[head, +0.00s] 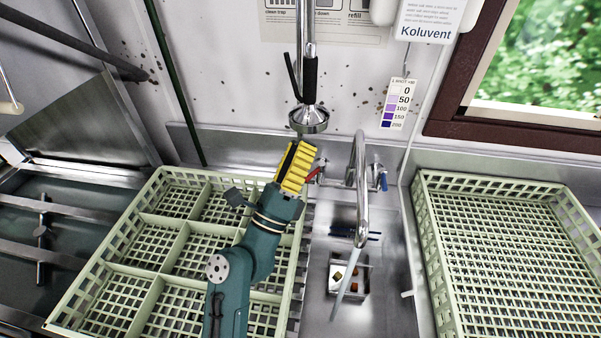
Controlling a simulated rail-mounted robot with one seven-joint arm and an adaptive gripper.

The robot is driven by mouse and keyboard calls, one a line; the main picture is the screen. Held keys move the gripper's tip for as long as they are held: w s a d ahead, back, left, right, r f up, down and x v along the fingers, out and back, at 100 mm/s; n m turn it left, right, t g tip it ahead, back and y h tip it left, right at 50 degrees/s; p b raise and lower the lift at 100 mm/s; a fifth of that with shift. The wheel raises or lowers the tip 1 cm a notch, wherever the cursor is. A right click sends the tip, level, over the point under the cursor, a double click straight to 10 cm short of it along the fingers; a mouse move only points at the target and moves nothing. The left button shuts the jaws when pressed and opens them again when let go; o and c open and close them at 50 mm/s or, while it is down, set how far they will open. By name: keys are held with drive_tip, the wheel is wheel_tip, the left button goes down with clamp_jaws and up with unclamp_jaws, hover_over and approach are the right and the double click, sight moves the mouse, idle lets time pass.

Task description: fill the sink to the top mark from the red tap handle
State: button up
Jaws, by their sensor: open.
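The red tap handle (312,175) sits at the left of the tap body, turned down and to the left. My gripper (304,160), with yellow ribbed fingers, is open just left of and above it. I cannot tell whether they touch. The tall chrome spout (361,190) arches over the narrow steel sink (324,253). A pale streak (348,284) like running water drops from its mouth into the sink. A short dark bar (372,236) shows at the sink's back wall. The water level and a top mark cannot be made out clearly.
A blue handle (383,181) is on the tap's right. A spray head (309,121) hangs above my gripper. A pale green divided rack (160,225) lies under my arm, and another rack (432,262) is at the right. A small box (349,277) with bits sits in the sink.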

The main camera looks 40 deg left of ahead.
drive_tip(key=s+a+f+m+g+h, duration=0.1)
drive_tip(key=a+f+m+h, duration=0.1)
drive_tip(key=f+m, duration=0.15)
drive_tip(key=a+f+m+g+h, duration=0.1)
drive_tip(key=a+f+m, duration=0.15)
drive_tip(key=f, duration=0.25)
drive_tip(key=m+g+h+p, duration=0.1)
drive_tip(key=m+g+h, duration=0.2)
drive_tip(key=m+g, duration=0.15)
approach(307, 178)
drive_tip(key=w+b, duration=0.1)
drive_tip(key=w, duration=0.4)
drive_tip(key=w+b, duration=0.2)
drive_tip(key=w, duration=0.3)
drive_tip(key=shift+a+f, duration=0.15)
drive_tip(key=shift+a, duration=0.05)
drive_tip(key=shift+n, duration=0.25)
clamp_jaws()
